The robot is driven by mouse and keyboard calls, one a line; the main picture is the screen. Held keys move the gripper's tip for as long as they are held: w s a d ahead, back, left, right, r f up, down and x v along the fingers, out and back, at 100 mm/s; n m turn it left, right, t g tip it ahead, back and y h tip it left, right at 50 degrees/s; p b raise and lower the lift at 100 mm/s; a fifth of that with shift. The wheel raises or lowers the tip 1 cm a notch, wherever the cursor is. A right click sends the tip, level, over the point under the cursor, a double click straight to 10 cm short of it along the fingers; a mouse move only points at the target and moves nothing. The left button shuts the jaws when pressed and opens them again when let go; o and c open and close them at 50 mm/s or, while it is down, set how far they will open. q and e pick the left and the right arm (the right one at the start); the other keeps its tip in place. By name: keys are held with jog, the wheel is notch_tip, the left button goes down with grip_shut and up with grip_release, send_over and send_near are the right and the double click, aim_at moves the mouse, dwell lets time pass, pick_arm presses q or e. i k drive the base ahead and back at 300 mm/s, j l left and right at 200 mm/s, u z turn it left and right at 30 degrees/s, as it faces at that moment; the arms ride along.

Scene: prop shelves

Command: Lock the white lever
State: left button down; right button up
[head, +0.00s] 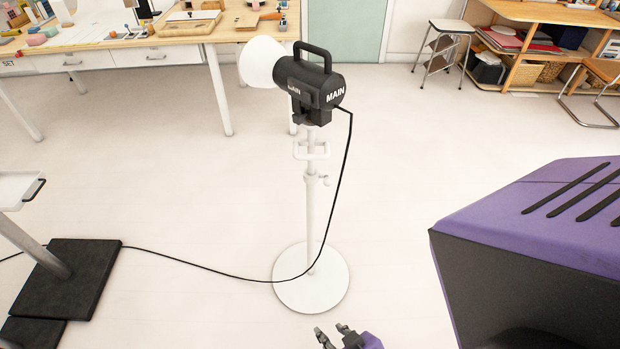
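A black lamp (315,90) marked MAIN, with a white bulb-shaped head (260,62), stands on a white pole (311,222) with a round white base (330,292). A small white lever (324,181) sticks out to the right of the pole at mid-height; its exact setting is too small to tell. A white bracket-like handle (311,151) sits higher, just under the lamp. My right gripper (333,331) shows at the bottom edge, in front of the base and apart from the lever. Its two dark fingertips are apart with nothing between them. My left gripper is out of view.
A black cable (200,263) hangs from the lamp and runs left across the floor. A long table (130,42) with props stands behind left. A white stand with black foot slabs (70,278) is at left. A stool (450,28) and shelves are at back right. Open floor surrounds the lamp stand.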

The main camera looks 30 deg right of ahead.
aim_at(327, 181)
jog(key=z, duration=1.2)
